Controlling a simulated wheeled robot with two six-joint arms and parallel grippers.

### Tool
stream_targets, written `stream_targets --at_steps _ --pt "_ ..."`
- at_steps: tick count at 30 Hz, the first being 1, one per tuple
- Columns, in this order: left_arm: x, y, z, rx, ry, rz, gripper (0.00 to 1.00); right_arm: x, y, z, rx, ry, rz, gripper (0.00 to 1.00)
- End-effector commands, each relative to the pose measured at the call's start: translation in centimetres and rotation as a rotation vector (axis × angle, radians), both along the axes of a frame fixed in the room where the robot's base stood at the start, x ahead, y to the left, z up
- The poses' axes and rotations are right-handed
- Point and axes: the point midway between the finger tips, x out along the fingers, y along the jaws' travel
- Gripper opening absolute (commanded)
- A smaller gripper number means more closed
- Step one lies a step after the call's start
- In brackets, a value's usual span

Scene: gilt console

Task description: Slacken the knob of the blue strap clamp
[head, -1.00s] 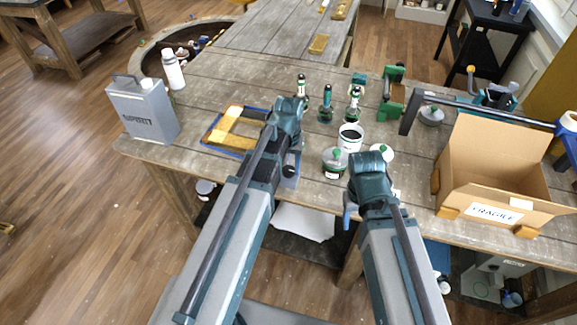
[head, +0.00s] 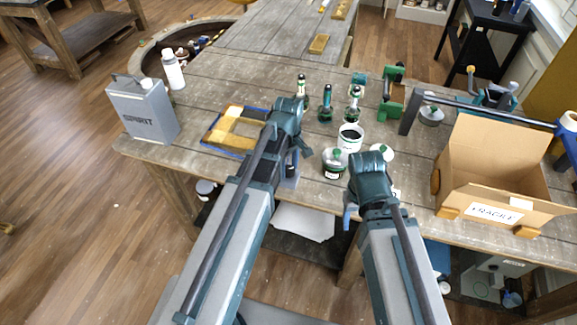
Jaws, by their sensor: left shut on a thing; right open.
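A wooden frame (head: 213,138) lies flat on the workbench, left of centre, with the blue strap clamp (head: 222,150) running around its outer edge. The right part of the frame and the clamp's knob are hidden behind my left arm. My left gripper (head: 291,168) is at the frame's right side by the bench's front edge, shut on what appears to be the knob, though its fingertips are mostly hidden. My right gripper (head: 350,212) is open and empty at the front edge, right of the left one, apart from the frame.
A grey spirit can (head: 143,112) and a white bottle (head: 173,72) stand left of the frame. A white-and-green cup (head: 350,138), a round green-lidded container (head: 334,165) and several green-black bottles stand right of my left gripper. An open cardboard box (head: 490,175) is at right.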

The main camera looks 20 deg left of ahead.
Motion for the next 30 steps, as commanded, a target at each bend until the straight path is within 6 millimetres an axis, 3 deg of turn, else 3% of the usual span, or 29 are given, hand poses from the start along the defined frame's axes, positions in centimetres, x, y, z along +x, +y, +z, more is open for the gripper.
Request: stream_targets --at_steps 18,30 --pt "0.0 0.0 0.0 0.0 0.0 0.54 0.0 0.0 0.0 0.0 0.0 0.0 0.0 0.59" --pt "-0.01 0.01 -0.01 0.0 0.0 0.722 0.0 0.0 0.0 -0.01 0.0 0.0 0.0 0.59"
